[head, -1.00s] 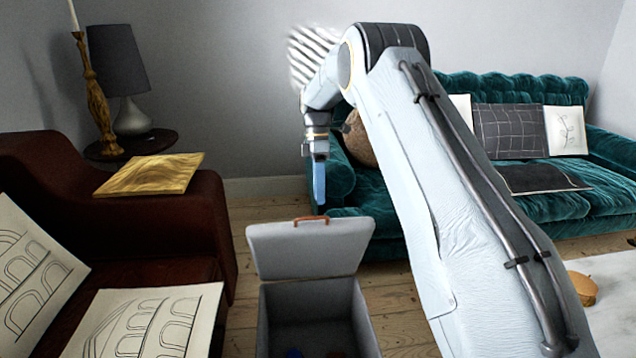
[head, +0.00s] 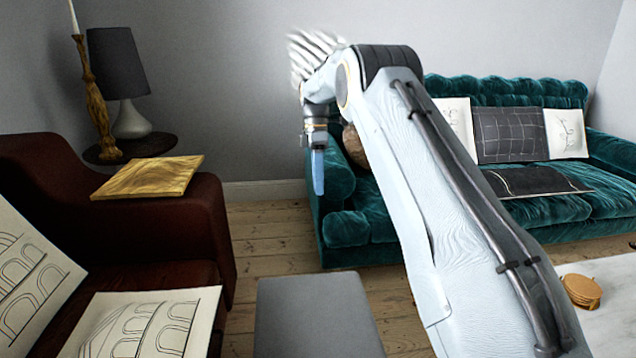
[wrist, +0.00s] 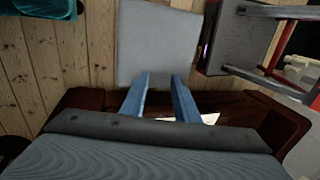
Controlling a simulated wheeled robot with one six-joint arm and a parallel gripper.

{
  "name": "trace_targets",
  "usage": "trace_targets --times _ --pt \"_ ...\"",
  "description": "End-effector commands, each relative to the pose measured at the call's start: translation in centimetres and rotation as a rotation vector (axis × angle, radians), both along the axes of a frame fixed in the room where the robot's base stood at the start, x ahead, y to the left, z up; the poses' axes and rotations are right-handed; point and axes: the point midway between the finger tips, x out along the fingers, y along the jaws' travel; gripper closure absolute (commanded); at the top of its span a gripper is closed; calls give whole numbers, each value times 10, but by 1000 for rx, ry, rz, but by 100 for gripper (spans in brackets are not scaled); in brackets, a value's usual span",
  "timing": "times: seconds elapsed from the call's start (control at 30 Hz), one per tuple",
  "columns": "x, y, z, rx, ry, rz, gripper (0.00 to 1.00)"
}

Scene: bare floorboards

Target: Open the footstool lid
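The footstool (head: 315,318) stands on the floor at the bottom middle of the head view. Its grey lid lies flat and shut on top, and the lower body is cut off by the frame edge. The lid also shows in the wrist view (wrist: 158,40), beyond the fingertips. No handle shows on the lid in either view. My gripper (head: 318,192) hangs pointing down, well above and beyond the footstool. In the wrist view its two blue fingers (wrist: 159,78) are apart with nothing between them.
A dark red armchair (head: 207,215) with drawing-printed cushions and a wooden board (head: 150,177) stands at left. A teal sofa (head: 345,229) is behind my arm. A pale table (head: 615,290) with round coasters (head: 581,291) is at right. Floorboards between armchair and sofa are clear.

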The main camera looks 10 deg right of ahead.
Motion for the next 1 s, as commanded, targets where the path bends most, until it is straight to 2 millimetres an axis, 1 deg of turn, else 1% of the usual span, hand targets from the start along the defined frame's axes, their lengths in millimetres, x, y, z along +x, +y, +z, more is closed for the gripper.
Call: trace_targets --times 0.27,0.37,0.47,0.73,1.0 --pt "0 0 0 0 0 0 72" --pt "1 0 3 0 -1 0 72" --pt "5 0 13 0 -3 0 72" --pt "17 -2 53 0 -3 0 72" --pt "22 -2 73 0 -2 0 72"
